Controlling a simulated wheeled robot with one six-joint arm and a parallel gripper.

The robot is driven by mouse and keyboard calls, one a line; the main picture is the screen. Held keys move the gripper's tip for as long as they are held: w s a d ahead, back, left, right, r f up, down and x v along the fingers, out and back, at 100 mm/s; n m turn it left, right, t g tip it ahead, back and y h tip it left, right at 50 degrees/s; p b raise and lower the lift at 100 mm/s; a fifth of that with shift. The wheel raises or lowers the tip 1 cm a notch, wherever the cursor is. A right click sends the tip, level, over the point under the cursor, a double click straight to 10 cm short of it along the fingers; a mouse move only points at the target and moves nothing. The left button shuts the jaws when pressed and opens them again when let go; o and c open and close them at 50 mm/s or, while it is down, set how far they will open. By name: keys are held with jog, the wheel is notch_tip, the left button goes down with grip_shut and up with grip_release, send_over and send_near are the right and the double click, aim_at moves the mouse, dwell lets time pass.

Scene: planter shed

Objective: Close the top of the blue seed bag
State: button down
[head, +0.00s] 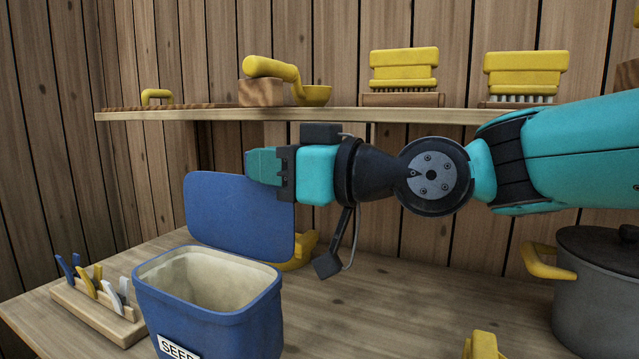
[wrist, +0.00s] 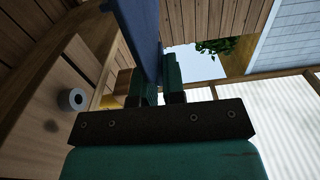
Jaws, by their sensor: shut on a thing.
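The blue seed bag (head: 215,310) stands on the bench in the head view, with a label reading "SEE…" on its front. It looks like a stiff tub with a pale inside, and its mouth is open. Its blue top flap (head: 225,215) stands upright behind the mouth. My gripper (head: 262,166) is shut on the upper right edge of the flap. In the wrist view the blue flap (wrist: 145,35) runs up between the fingers of my gripper (wrist: 156,82). The far finger is hidden in the head view.
A peg rack (head: 95,310) stands left of the bag. A grey pot (head: 600,295) is at the right, and a yellow object (head: 483,346) at the front. A shelf (head: 330,114) with brushes and a scoop runs above the arm.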

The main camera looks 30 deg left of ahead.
jog(key=shift+s+d+f+n+b, duration=0.1)
jog(key=shift+s+f+n+b, duration=0.1)
jog(key=shift+s+n+b, duration=0.9)
jog(key=shift+s+f+n+b, duration=0.15)
jog(key=shift+s+n+b, duration=0.65)
jog(key=shift+b, duration=0.45)
jog(key=c, duration=1.2)
grip_release()
jog(key=shift+d+r, duration=0.1)
jog(key=w+d+p, duration=0.1)
jog(key=d, duration=1.6)
jog(key=shift+w, duration=0.15)
jog(key=shift+d, duration=0.1)
